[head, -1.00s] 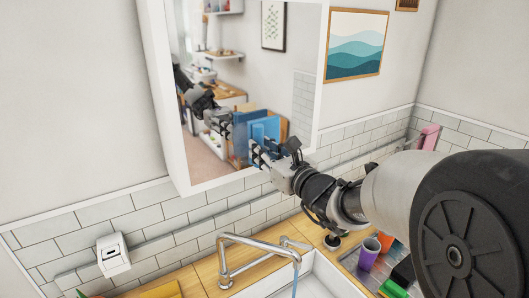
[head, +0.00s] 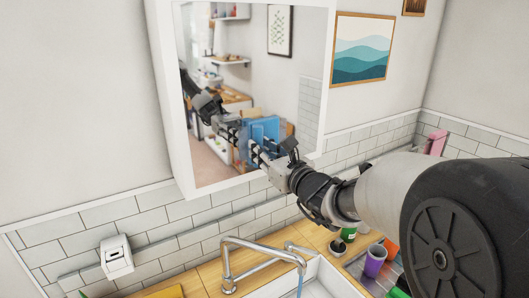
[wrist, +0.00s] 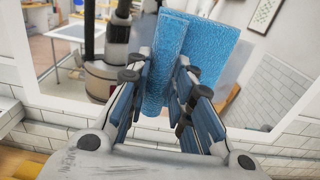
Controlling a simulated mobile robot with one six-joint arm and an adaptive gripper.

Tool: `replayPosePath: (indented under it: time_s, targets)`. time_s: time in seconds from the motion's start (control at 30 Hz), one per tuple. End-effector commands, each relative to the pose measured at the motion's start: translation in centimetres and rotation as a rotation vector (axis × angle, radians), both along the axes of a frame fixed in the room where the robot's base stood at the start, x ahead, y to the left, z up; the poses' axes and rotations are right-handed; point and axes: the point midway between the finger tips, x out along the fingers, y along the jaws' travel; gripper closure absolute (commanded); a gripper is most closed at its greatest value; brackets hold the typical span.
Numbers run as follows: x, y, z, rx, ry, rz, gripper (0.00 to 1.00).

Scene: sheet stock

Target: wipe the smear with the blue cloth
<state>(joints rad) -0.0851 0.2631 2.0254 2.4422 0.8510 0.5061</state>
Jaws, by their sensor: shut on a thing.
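The blue cloth (wrist: 165,65) is between my gripper's (wrist: 163,80) fingers in the wrist view, upright and facing the wall mirror. In the head view the blue cloth (head: 266,130) shows in front of the mirror (head: 325,100), with my gripper (head: 258,156) at its lower edge. A second blue panel beside it looks like its reflection. I cannot tell whether the cloth touches the glass. The mirror also reflects my arm. I cannot make out the smear; the cloth and gripper cover part of the glass.
Below the mirror are white wall tiles, a chrome tap (head: 262,250) and a sink (head: 325,285). A white dispenser (head: 116,258) is on the wall at left.

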Motion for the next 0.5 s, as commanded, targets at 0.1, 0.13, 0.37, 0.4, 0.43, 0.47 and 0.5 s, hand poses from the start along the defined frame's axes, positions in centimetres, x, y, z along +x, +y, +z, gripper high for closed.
replayPosePath:
  time_s: [0.1, 0.13, 0.37, 0.4, 0.43, 0.47, 0.5]
  targets:
    - [-0.6, 0.9, -1.0, -0.001, -0.001, 0.003, 0.99]
    - [-0.7, 1.1, -1.2, -0.001, -0.001, 0.003, 0.99]
    - [-1.6, 2.4, -2.1, 0.0, -0.001, 0.003, 0.99]
    - [-1.8, 2.6, -2.3, 0.001, -0.001, 0.002, 0.99]
    - [-1.9, 2.8, -2.5, 0.001, -0.001, 0.002, 0.99]
    - [-2.0, 3.0, -2.6, 0.0, 0.0, 0.003, 0.99]
    - [-2.2, 3.3, -2.8, 0.0, 0.0, 0.003, 0.99]
